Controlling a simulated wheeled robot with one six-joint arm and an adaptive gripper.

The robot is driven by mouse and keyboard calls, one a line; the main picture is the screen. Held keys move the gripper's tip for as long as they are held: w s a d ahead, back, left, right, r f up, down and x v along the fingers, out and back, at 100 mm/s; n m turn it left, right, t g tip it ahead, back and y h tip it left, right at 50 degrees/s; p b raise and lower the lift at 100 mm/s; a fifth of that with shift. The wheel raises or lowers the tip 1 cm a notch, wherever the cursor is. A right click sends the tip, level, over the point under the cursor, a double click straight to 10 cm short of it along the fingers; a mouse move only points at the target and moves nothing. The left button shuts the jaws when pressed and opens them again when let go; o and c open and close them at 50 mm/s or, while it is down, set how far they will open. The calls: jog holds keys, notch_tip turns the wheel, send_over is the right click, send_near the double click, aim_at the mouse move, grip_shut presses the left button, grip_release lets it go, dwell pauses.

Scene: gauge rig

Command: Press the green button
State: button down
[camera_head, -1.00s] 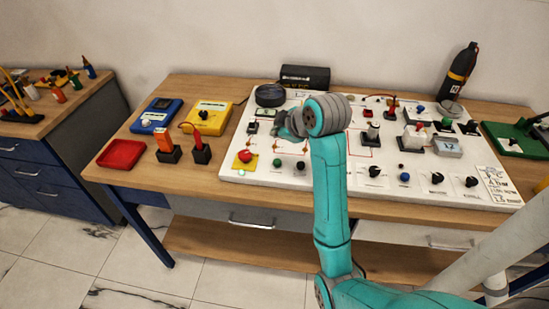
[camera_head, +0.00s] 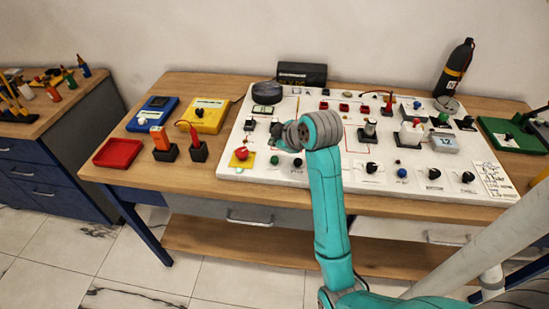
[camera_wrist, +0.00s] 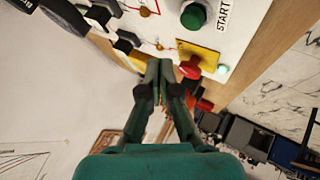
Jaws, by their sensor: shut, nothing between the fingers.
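The green button (camera_head: 274,160) sits near the front left of the white panel, to the right of a yellow plate with a red button. In the wrist view the green button (camera_wrist: 193,16) shows at the top, in a pale ring beside the word START. My gripper (camera_wrist: 159,64) is shut and empty. Its tips point at the panel and appear below and left of the green button in that view, apart from it. In the head view my gripper (camera_head: 281,137) is just behind the green button, partly hidden by my wrist.
The red button (camera_wrist: 190,69) on its yellow plate (camera_wrist: 206,54) is close to my fingertips in the wrist view. The white panel (camera_head: 325,175) carries several knobs, switches and sockets. A red tray (camera_head: 117,153) and a blue meter (camera_head: 152,113) stand left of the panel.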

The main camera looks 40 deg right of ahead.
aim_at(275, 160)
jog(key=shift+f, duration=1.7)
jog(key=shift+f, duration=0.4)
jog(key=shift+f, duration=0.5)
dwell(1.0)
jog(key=shift+r, duration=0.95)
jog(key=shift+r, duration=0.1)
jog(key=shift+r, duration=2.4)
